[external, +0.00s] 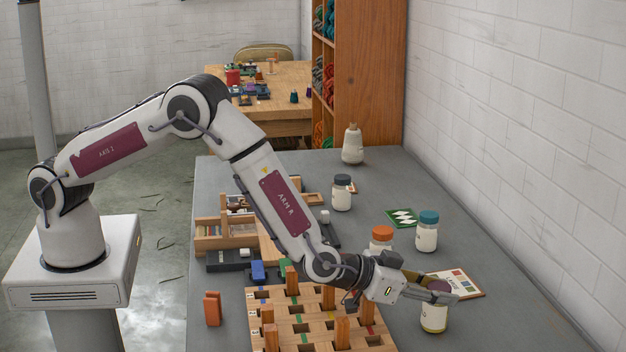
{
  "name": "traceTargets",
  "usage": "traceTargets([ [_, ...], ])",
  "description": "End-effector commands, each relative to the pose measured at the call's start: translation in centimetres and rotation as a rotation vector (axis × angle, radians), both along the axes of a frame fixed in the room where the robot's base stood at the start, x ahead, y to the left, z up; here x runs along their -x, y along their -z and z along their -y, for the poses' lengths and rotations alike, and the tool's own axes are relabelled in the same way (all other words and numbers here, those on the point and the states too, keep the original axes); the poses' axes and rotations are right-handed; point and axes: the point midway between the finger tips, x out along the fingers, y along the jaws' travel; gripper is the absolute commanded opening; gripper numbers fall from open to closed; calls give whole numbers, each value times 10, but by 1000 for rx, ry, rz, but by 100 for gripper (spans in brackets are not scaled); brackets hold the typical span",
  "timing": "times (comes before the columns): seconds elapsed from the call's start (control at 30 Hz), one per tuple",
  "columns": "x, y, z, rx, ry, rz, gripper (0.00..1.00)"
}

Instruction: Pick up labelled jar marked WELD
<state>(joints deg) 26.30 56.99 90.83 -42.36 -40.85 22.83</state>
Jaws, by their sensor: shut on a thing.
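A white jar with a purple-brown lid and a yellow band low on its side (433,318) is at the front right of the grey table. My gripper (436,294) is shut on this jar near its lid, reaching it from the left. The jar looks upright; I cannot tell whether its base touches the table. Its label is too small to read, so I cannot confirm the word WELD. Other white jars have an orange lid (381,236), a teal lid (427,232) and a dark lid (342,192).
A wooden peg board (285,326) with several upright blocks lies below my forearm. A colour card (466,282) lies just behind the held jar. A green card (402,218) and a pale bottle (352,144) are farther back. The brick wall borders the table's right side.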

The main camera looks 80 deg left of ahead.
Motion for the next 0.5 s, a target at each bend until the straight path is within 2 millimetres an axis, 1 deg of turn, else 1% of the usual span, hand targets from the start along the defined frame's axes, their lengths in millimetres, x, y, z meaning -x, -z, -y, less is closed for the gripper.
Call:
traceTargets([
  [0.27,-1,-21,0,2,-1,4,5],
  [0.5,-1,-53,0,1,0,5,5],
])
